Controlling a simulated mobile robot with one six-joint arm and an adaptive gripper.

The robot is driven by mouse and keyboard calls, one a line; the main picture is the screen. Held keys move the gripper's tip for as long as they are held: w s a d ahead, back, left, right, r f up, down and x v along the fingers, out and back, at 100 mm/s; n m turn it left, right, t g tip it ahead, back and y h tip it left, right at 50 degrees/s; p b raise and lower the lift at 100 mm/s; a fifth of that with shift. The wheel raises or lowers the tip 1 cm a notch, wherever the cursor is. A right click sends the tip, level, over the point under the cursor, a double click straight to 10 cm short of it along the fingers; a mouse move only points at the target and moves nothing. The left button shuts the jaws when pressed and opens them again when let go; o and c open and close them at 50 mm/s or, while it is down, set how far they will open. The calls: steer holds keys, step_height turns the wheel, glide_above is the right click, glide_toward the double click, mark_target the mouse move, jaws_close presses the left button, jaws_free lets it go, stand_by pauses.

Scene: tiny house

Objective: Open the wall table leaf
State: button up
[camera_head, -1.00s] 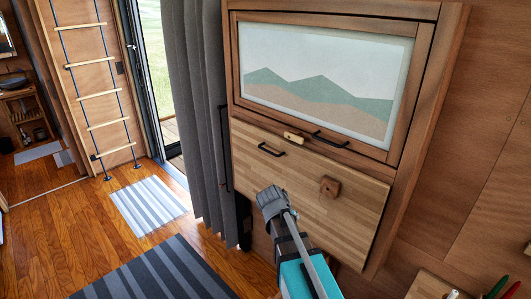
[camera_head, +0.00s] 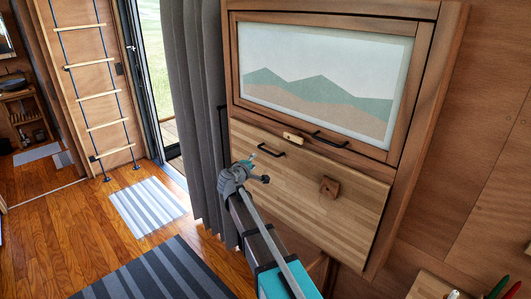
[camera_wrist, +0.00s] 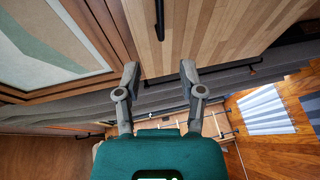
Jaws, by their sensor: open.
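The wall table leaf (camera_head: 300,205) is a light striped wood panel below a framed mountain picture. It hangs down flat or nearly flat against the wall. A black bar handle (camera_head: 270,150) sits near its upper left edge. My gripper (camera_head: 258,169) is just below and left of that handle in the head view, apart from it as far as I can tell. In the wrist view my open gripper (camera_wrist: 160,73) has nothing between its fingers. The leaf (camera_wrist: 220,25) and its black handle (camera_wrist: 160,18) lie beyond the fingertips there.
The framed picture panel (camera_head: 320,75) has its own black handle (camera_head: 330,140). A small light wooden catch (camera_head: 293,138) is at the seam, and a brown wooden block (camera_head: 329,187) is on the leaf. A grey curtain (camera_head: 196,100) hangs close on the left. Open floor lies beyond.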

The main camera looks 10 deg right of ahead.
mark_target(266, 151)
steer(key=shift+w, duration=0.1)
steer(key=b+x, duration=0.2)
steer(key=x, duration=1.1)
steer(key=shift+w+d+f, duration=0.2)
steer(key=shift+d, duration=0.05)
jaws_close()
stand_by(0.4)
